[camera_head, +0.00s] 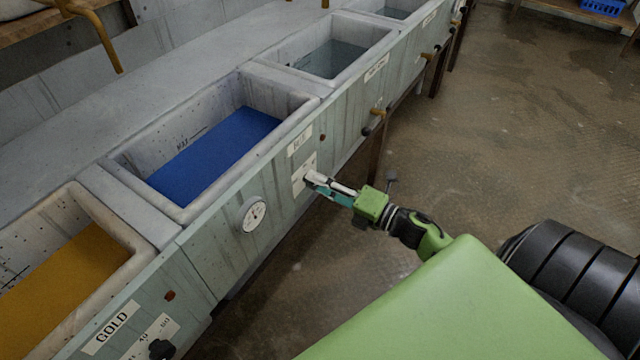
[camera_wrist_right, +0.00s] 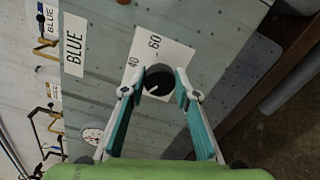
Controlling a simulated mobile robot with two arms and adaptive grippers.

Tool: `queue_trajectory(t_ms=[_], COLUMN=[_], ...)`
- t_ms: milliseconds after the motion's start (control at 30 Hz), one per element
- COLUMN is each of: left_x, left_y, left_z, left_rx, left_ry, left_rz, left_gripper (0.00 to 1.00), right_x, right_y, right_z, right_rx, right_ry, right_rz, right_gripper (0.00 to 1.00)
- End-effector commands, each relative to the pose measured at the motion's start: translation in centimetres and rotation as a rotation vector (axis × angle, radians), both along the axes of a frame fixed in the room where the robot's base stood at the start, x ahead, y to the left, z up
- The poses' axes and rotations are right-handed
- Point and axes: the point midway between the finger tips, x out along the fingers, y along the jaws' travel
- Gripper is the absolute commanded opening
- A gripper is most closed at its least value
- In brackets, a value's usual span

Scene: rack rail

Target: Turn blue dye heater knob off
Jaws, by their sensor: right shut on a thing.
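The blue dye heater knob (camera_wrist_right: 158,79) is a round black knob with a pale pointer line, on a white scale plate (camera_wrist_right: 165,50) marked 40 and 60. The pointer line runs toward the lower left in the wrist view. The BLUE label (camera_wrist_right: 75,48) is beside the plate. In the head view the plate (camera_head: 304,172) is below the vat of blue dye (camera_head: 215,153). My right gripper (camera_head: 310,178) reaches the panel there and hides most of the knob. In the wrist view its fingertips (camera_wrist_right: 159,75) are on both sides of the knob, shut on it. My left gripper is not in view.
A round gauge (camera_head: 252,214) sits on the panel left of the knob. The gold vat (camera_head: 75,285) has its own black knob (camera_head: 161,349) at lower left. Taps (camera_head: 375,120) stick out farther along the panel. The floor (camera_head: 480,130) at right is clear.

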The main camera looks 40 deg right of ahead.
Motion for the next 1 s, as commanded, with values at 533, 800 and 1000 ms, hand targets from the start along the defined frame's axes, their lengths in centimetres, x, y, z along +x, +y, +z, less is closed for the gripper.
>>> queue_trajectory(t_ms=[533, 800, 1000], left_x=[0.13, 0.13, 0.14], left_y=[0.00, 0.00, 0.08], left_z=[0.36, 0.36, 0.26], left_rx=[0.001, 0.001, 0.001], left_ry=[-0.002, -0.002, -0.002], left_rz=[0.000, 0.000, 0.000], left_gripper=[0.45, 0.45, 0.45], right_x=[-0.11, -0.06, -0.26], right_y=[0.07, 0.05, -0.08], right_z=[-0.22, -0.13, -0.11], right_rx=[-0.028, -0.025, -0.024], right_ry=[-0.006, -0.008, -0.008], right_rz=[0.002, 0.001, 0.000], right_gripper=[0.07, 0.45, 0.45])
